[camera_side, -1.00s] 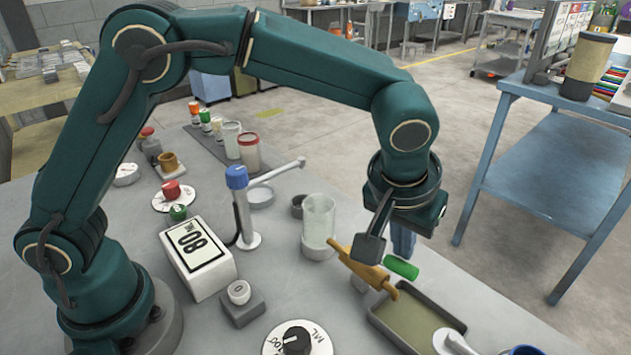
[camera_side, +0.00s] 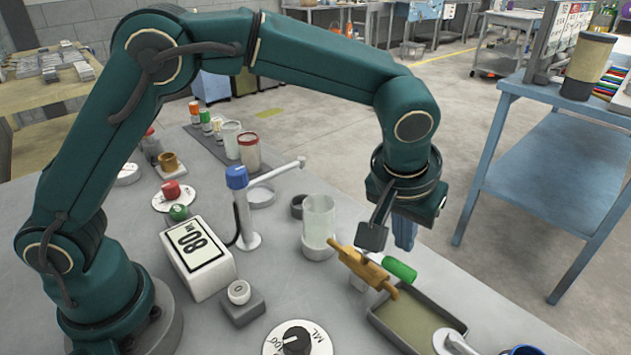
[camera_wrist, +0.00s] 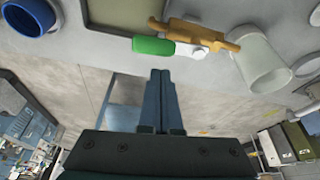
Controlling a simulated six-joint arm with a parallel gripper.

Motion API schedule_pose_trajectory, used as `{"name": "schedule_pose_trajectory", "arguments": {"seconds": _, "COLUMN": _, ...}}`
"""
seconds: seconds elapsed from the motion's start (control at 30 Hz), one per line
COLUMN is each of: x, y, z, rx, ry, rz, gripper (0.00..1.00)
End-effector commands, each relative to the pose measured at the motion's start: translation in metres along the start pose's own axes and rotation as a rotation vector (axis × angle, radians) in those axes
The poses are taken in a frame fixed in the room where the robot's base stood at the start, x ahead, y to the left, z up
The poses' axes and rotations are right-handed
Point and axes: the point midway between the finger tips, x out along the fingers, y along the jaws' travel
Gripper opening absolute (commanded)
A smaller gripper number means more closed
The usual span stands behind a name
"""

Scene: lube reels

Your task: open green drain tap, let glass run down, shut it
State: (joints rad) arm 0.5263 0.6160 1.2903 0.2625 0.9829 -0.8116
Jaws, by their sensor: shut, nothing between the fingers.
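The green tap handle (camera_side: 400,268) sits beside the brass drain tap (camera_side: 362,268), lying roughly along its body. In the wrist view the green handle (camera_wrist: 153,46) is joined by a white hub to the brass body (camera_wrist: 205,36). The tap leads from the base of the clear glass (camera_side: 318,222) toward a shallow tray (camera_side: 408,322). The liquid level in the glass is hard to make out. My gripper (camera_side: 404,246) is shut and empty, above and just behind the green handle. Its fingertips (camera_wrist: 162,73) show apart from the handle in the wrist view.
A blue-capped post (camera_side: 240,205) with a side arm stands left of the glass. Open floor lies behind my gripper.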

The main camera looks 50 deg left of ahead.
Motion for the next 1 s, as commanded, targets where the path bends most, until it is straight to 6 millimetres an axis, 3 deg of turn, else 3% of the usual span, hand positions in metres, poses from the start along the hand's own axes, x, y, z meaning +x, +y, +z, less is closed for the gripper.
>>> {"name": "schedule_pose_trajectory", "arguments": {"seconds": 0.43, "x": -0.009, "y": 0.003, "z": -0.038, "rx": -0.003, "ry": 0.001, "rz": 0.001, "gripper": 0.00}}
{"name": "schedule_pose_trajectory", "arguments": {"seconds": 0.7, "x": -0.077, "y": 0.002, "z": -0.037, "rx": 0.000, "ry": 0.006, "rz": 0.005, "gripper": 0.00}}
{"name": "schedule_pose_trajectory", "arguments": {"seconds": 1.0, "x": -0.106, "y": 0.001, "z": -0.036, "rx": 0.000, "ry": 0.001, "rz": 0.001, "gripper": 0.00}}
